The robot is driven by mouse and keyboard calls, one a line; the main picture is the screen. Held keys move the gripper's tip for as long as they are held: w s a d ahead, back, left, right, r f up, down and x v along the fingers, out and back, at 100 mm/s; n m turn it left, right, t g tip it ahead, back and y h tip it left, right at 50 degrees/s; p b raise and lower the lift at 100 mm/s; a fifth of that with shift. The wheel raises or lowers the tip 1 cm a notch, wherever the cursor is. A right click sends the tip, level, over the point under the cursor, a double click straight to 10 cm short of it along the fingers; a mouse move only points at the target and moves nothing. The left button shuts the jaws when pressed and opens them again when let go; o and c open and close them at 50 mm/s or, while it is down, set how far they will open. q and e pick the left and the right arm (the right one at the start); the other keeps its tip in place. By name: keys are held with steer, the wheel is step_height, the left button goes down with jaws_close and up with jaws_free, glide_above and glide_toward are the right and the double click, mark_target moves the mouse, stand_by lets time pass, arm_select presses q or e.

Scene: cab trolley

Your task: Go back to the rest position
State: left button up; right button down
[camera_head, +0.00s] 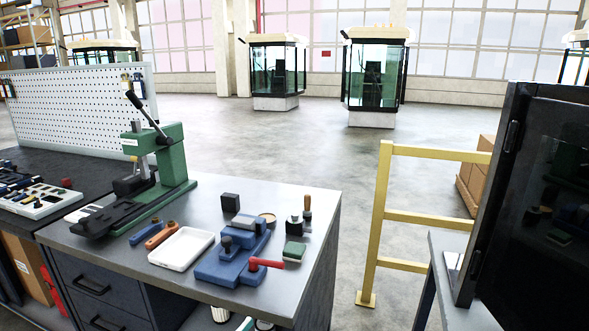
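Neither of my grippers shows in the head view, so I cannot see whether they hold anything. The workbench (313,222) stands at the lower left with a grey top. On it are a green lever press (175,157), a white tray (181,249), a blue fixture (220,268) with a red handle (266,263), and several small tools and blocks.
A yellow railing (381,205) stands right of the bench. A dark glass-fronted cabinet (545,200) fills the right side. A white pegboard (85,105) stands at the left. Open floor (290,150) lies behind the bench, with glass cabs (375,75) further back.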

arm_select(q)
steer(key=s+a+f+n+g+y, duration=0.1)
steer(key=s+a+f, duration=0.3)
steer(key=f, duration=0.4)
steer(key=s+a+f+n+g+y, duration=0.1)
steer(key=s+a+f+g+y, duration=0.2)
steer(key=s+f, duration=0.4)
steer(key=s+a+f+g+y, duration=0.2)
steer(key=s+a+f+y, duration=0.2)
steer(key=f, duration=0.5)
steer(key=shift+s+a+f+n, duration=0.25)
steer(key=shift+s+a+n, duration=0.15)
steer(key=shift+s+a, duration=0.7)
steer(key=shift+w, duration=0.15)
